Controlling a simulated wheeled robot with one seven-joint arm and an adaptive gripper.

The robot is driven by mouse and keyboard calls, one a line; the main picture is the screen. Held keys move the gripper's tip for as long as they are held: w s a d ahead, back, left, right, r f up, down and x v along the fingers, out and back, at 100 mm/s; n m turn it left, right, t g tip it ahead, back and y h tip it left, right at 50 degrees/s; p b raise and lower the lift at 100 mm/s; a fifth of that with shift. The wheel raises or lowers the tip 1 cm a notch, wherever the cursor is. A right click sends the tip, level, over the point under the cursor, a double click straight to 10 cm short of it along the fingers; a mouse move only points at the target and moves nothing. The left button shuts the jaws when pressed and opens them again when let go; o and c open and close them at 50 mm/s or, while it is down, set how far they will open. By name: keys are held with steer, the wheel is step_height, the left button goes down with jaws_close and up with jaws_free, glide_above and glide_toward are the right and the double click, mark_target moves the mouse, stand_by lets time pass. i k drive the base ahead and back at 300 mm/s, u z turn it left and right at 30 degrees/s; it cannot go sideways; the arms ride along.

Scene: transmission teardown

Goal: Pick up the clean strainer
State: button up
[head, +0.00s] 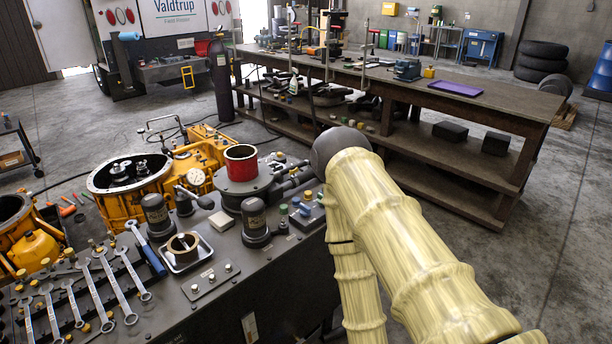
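No part here is plainly marked as the clean strainer. A short brown, open-topped cylinder (184,246) sits in a small bright metal tray (181,264) on the dark workbench. It may be a strainer, but I cannot tell whether it is clean. A red open-topped cylinder (241,167) stands upright on a dark round housing behind it to the right. My gripper is not in view; only my arm, in a pale sleeve, shows at the right of the bench.
Several wrenches (109,285) lie at the bench's front left. Dark capped cylinders (255,220) stand around the tray, with a white block (222,221) between them. Yellow housings (130,190) stand behind. A long wooden table (520,105) is at the back right; floor between is open.

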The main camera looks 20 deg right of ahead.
mark_target(277, 166)
steer(key=z, duration=2.15)
steer(key=i, duration=1.65)
steer(key=u, duration=2.95)
